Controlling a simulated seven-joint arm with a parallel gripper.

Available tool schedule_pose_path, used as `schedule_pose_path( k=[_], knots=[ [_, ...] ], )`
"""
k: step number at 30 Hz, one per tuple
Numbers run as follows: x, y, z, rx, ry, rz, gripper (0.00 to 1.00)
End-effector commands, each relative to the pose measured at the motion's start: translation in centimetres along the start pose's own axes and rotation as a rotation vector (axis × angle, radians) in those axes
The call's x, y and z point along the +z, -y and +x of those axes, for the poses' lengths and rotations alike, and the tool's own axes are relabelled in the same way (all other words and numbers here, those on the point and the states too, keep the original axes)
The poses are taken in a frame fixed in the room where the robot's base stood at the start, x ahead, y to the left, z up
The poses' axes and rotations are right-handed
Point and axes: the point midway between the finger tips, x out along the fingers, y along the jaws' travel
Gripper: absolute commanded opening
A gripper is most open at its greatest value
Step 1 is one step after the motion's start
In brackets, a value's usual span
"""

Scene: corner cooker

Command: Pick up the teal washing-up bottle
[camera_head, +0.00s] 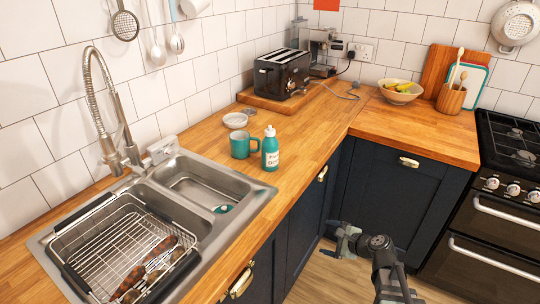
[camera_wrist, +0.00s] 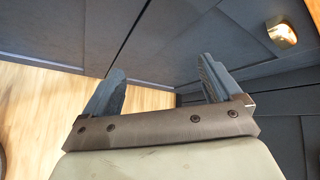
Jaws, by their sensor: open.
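The teal washing-up bottle (camera_head: 270,150) stands upright on the wooden worktop, with a white cap and a white label. It is just right of the sink and next to a teal mug (camera_head: 241,145). My gripper (camera_head: 344,240) is low in front of the dark cupboards, below worktop height and to the right of the bottle, well apart from it. In the wrist view my gripper (camera_wrist: 158,85) is open and empty, with its two fingers spread toward the dark cupboard fronts. The bottle is not in the wrist view.
The steel sink (camera_head: 262,190) with a wire rack is left of the bottle. A small white dish (camera_head: 235,120) and black toaster (camera_head: 282,74) stand behind. The worktop edge and cupboards (camera_head: 395,185) lie between my gripper and the bottle. Worktop right of the bottle is clear.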

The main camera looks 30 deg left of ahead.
Motion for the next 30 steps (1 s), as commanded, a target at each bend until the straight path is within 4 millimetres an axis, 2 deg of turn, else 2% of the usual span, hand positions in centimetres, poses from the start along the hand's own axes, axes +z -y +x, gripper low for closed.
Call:
schedule_pose_path(
  k=[1,6,9,19,21,30],
  knots=[
    [1.9,2.1,0.0,-0.039,0.03,0.027,0.92],
    [7.6,7.9,-0.7,-0.151,0.132,0.141,0.92],
    [10.2,10.2,-1.2,-0.193,0.184,0.194,0.92],
    [16.8,15.8,-2.3,-0.272,0.342,0.36,0.92],
    [17.6,16.6,-1.5,-0.267,0.388,0.437,0.92],
    [18.1,17.7,2.7,-0.201,0.531,0.721,0.92]
  ],
)
